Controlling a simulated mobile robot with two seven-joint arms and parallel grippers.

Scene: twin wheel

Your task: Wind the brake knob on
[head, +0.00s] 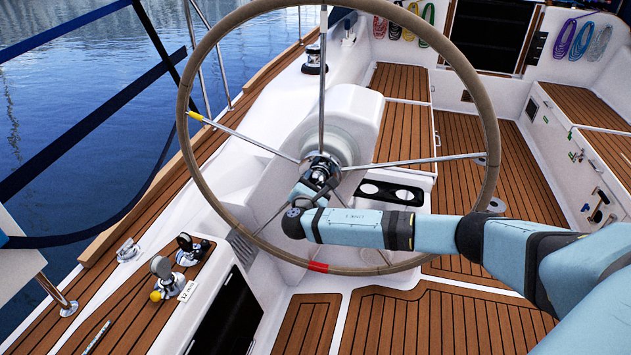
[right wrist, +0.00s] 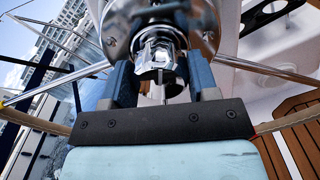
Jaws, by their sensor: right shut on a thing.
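The steering wheel (head: 489,110) has a tan rim and thin metal spokes, with a yellow mark at the left and a red mark at the bottom. The brake knob (right wrist: 160,55) is a shiny, lobed metal piece at the wheel's hub. In the right wrist view it sits between the two blue-grey fingers of my right gripper (right wrist: 163,72). My right gripper (head: 321,172) also shows at the hub in the head view, shut on the knob and hiding most of it. My left gripper is not in view.
The white pedestal (head: 350,115) stands behind the wheel, with a black cup holder (head: 390,193) at its right. Winch controls (head: 163,275) stand on the left side deck. The teak floor (head: 430,320) is clear.

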